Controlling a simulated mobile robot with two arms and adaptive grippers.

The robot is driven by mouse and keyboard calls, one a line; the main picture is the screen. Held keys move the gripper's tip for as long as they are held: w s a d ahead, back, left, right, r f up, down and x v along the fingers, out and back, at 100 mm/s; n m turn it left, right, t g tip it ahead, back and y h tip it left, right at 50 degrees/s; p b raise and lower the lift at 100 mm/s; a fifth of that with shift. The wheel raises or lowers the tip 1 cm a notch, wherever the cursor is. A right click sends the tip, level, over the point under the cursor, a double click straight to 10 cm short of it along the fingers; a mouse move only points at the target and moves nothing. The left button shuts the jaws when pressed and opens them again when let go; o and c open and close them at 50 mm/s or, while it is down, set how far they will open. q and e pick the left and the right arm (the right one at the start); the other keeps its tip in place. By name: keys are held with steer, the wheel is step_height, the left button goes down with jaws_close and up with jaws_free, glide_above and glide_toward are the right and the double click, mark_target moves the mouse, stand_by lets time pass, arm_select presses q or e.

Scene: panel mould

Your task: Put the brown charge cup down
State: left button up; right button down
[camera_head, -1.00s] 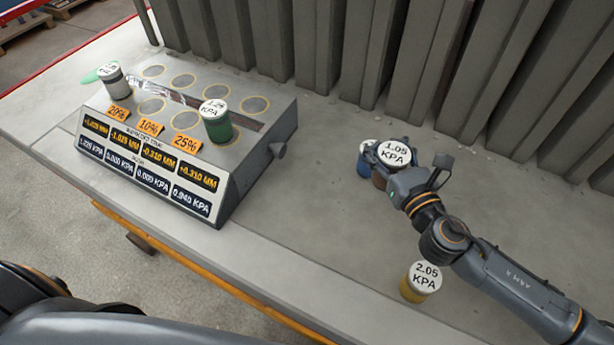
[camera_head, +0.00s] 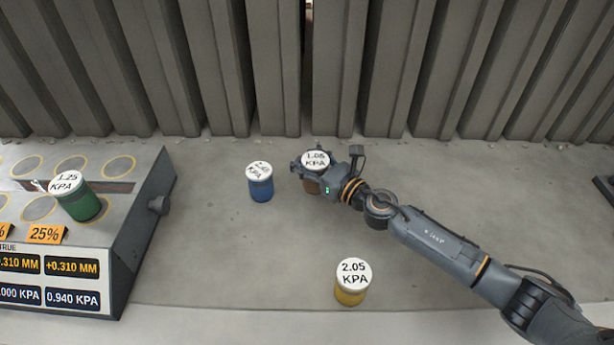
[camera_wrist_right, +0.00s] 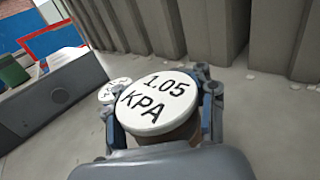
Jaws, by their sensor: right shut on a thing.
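The brown charge cup (camera_head: 313,186) has a white lid marked 1.05 KPA. My right gripper (camera_head: 314,170) is shut on it near the foot of the grey ribbed panels. In the right wrist view the cup's lid (camera_wrist_right: 156,102) fills the middle, between the two fingers of the gripper (camera_wrist_right: 165,110). The cup looks upright. I cannot tell whether its bottom touches the bench, as the fingers hide part of it. My left gripper is not in view.
A blue cup (camera_head: 261,184) stands just left of the brown one, apart from it. A yellow cup (camera_head: 352,284) marked 2.05 KPA stands nearer the front. A green cup (camera_head: 80,200) sits on the instrument box (camera_head: 140,225) at left. Bare bench (camera_head: 230,260) lies between.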

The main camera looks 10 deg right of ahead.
steer(key=shift+w+d+f, duration=0.15)
steer(key=shift+w+f, duration=0.05)
steer(key=shift+f, duration=0.05)
steer(key=shift+w+d+f+b, duration=0.15)
steer(key=shift+f+b, duration=0.35)
steer(key=shift+f, duration=0.4)
steer(key=shift+d+f+b, duration=0.1)
steer(key=shift+f+b, duration=0.35)
steer(key=shift+f, duration=0.4)
steer(key=shift+f, duration=0.1)
steer(key=c, duration=1.2)
jaws_free()
steer(key=shift+f, duration=0.15)
steer(key=o, duration=0.7)
steer(key=shift+o, duration=0.2)
